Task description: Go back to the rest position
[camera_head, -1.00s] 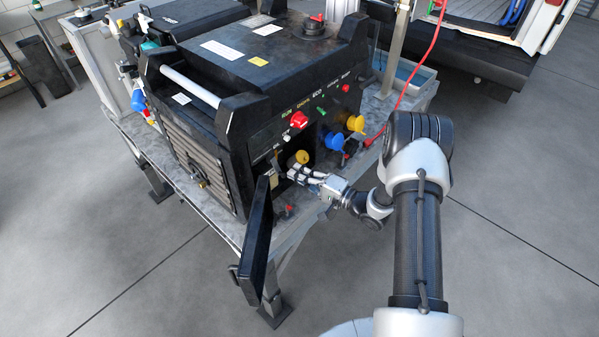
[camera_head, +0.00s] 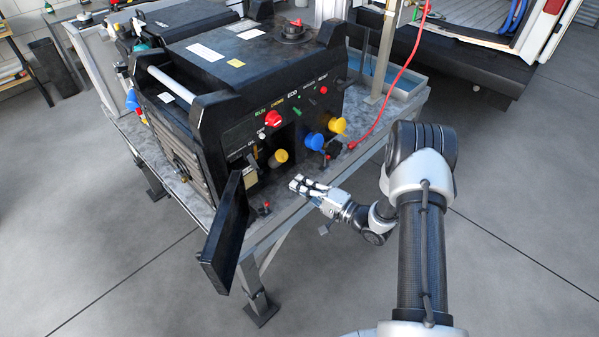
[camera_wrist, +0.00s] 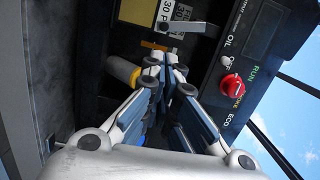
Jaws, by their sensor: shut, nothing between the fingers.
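My gripper (camera_head: 298,183) is shut and empty in the head view, in front of the black generator (camera_head: 222,110) and a little above the table's front edge. In the wrist view the closed fingers (camera_wrist: 163,65) point toward the generator's open compartment. A yellow cylindrical part (camera_head: 278,158) sits in that compartment; it also shows in the wrist view (camera_wrist: 124,70), partly behind the fingers. The black compartment door (camera_head: 226,232) hangs open to the left of my gripper. A gap shows between the gripper and the door.
A red knob (camera_head: 273,118) is on the generator's panel, with blue (camera_head: 313,141) and yellow (camera_head: 338,125) socket covers to its right. A red cable (camera_head: 398,90) rises from the metal table (camera_head: 120,125). Open floor lies in front and to the right.

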